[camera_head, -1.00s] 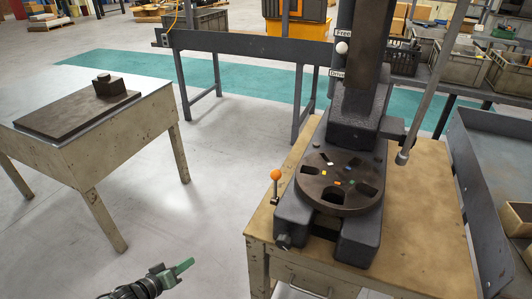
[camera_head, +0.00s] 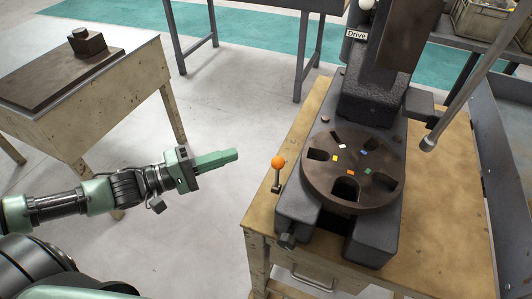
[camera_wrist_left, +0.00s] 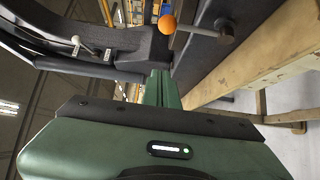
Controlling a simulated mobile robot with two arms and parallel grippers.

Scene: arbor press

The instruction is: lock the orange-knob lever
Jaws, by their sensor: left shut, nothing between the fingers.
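The orange-knob lever (camera_head: 278,163) stands upright at the left side of the press base, beside the round slotted plate (camera_head: 352,170). Its orange knob also shows in the left wrist view (camera_wrist_left: 167,24), beyond the fingertips, with a metal rod running from it. My left gripper (camera_head: 232,155) is shut and empty, to the left of the knob with a clear gap, at about the knob's height in the picture. Its green fingers also show in the left wrist view (camera_wrist_left: 161,88). My right gripper is not in view.
The press (camera_head: 370,110) stands on a worn wooden-topped table (camera_head: 447,205). A long metal handle (camera_head: 470,75) slants down at its right. Another table (camera_head: 110,97) with a dark plate and block stands at the left. Clear floor lies between the tables.

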